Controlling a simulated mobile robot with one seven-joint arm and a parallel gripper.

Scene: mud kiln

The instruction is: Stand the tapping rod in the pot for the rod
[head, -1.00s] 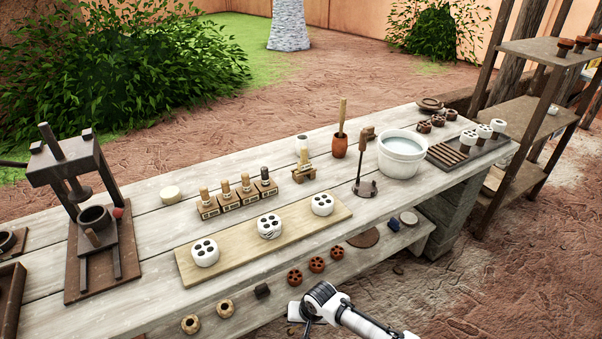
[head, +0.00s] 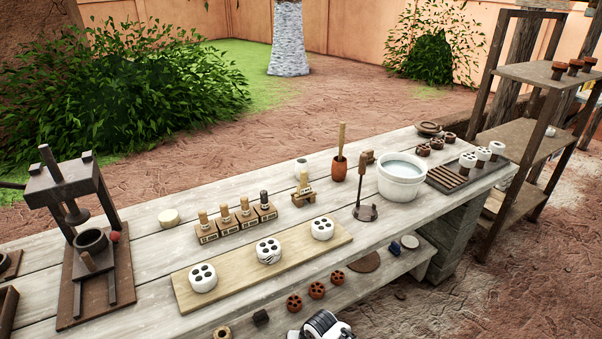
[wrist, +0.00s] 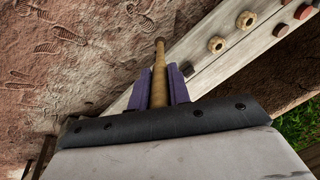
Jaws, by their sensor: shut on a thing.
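My gripper (wrist: 159,88), with two purple fingers, is shut on a slim wooden rod (wrist: 160,62) with a darker far end, which I take as the tapping rod. In the wrist view the rod points away over bare ground beside a pale plank. In the head view only part of my arm shows at the bottom edge; fingers and rod are hidden. I cannot tell which is the pot for the rod.
A board (head: 225,284) with three white holed pieces lies along the bench front. Several stamps (head: 225,222) stand behind it. A dark upright stand (head: 366,211) and a white bucket (head: 401,183) are to the right, a press (head: 85,230) to the left.

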